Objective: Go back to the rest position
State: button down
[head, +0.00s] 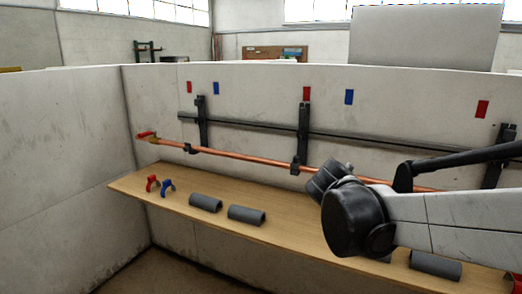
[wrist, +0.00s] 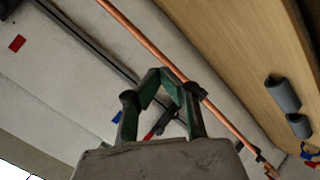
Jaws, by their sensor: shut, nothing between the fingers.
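My gripper (wrist: 160,75) is shut and empty in the wrist view, its green and dark fingers meeting at the tips. Behind it, the copper pipe (wrist: 135,30) runs diagonally across the picture; I cannot tell how far the fingertips are from it. In the head view my arm reaches in from the right, in front of the wall and over the bench (head: 285,222). The fingers cannot be made out there. The copper pipe (head: 240,156) runs along the wall in dark brackets (head: 303,130), and my arm hides part of it.
Grey half-round sleeves (head: 247,215) lie on the bench, one more right of my wrist (head: 435,265). A red clip (head: 152,183) and a blue clip (head: 168,187) stand at its left end. A dark rail (head: 250,125) runs above the pipe. A side wall (head: 60,160) closes the left.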

jog(key=s+a+f+m+g+y, duration=0.1)
jog(key=s+f+y, duration=0.1)
jog(key=s, duration=0.6)
jog(key=s+a+f+m+g+y+p, duration=0.1)
jog(key=s+f+m+y, duration=0.1)
jog(key=s, duration=0.7)
jog(key=s+a+f+m+g+y+p, duration=0.1)
jog(key=s+f+y, duration=0.1)
jog(key=s, duration=0.6)
jog(key=shift+s+a+m+y, duration=0.3)
jog(key=shift+s+a+m, duration=0.05)
jog(key=shift+m, duration=0.05)
jog(key=shift+f, duration=0.1)
